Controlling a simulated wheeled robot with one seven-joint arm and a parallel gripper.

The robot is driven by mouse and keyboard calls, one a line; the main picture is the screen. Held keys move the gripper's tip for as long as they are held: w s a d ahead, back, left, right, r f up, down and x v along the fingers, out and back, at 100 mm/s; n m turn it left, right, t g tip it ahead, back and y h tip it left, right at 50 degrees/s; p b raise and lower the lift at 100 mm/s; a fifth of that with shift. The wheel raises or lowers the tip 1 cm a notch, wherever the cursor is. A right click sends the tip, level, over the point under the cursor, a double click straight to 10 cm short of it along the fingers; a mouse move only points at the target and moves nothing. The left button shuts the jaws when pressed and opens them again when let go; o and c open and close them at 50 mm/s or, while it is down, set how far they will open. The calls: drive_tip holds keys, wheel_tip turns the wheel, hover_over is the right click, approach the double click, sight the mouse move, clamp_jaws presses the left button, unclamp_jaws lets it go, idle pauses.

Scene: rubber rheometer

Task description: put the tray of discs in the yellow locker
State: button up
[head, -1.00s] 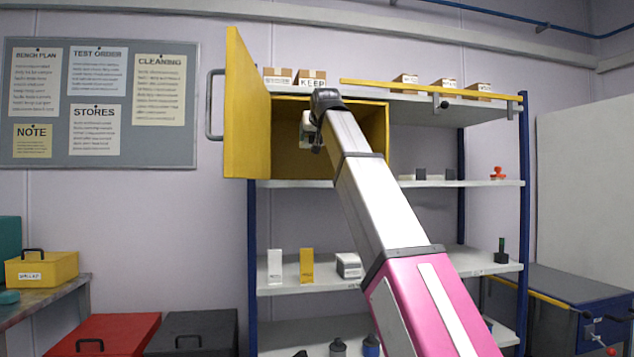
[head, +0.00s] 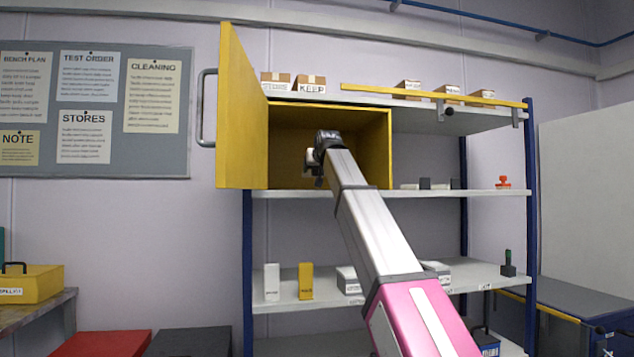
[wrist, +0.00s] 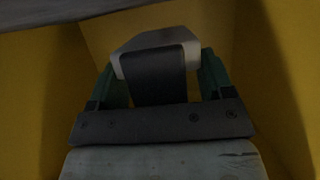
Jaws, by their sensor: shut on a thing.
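The yellow locker (head: 377,150) sits on the rack with its door (head: 240,110) swung open to the left. My gripper (head: 314,168) is at the locker's opening, seen small against the dark interior, with my arm reaching up from the lower right. In the wrist view my gripper (wrist: 158,76) is shut between two dark green fingers on a dark upright piece with a pale grey part beyond it. I take this to be the tray of discs (wrist: 158,40); no discs show. Yellow walls surround it. Whether it touches the locker floor is hidden.
A yellow bar (head: 430,95) runs along the top shelf's front to the right. The shelf below (head: 400,193) holds small dark blocks and a red item (head: 503,182). The door handle (head: 205,108) juts out left.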

drive_tip(key=shift+w+f, duration=0.3)
drive_tip(key=shift+w, duration=0.1)
drive_tip(key=shift+f, duration=1.9)
drive_tip(key=shift+f, duration=0.1)
drive_tip(key=o, duration=1)
drive_tip(key=v, duration=1.2)
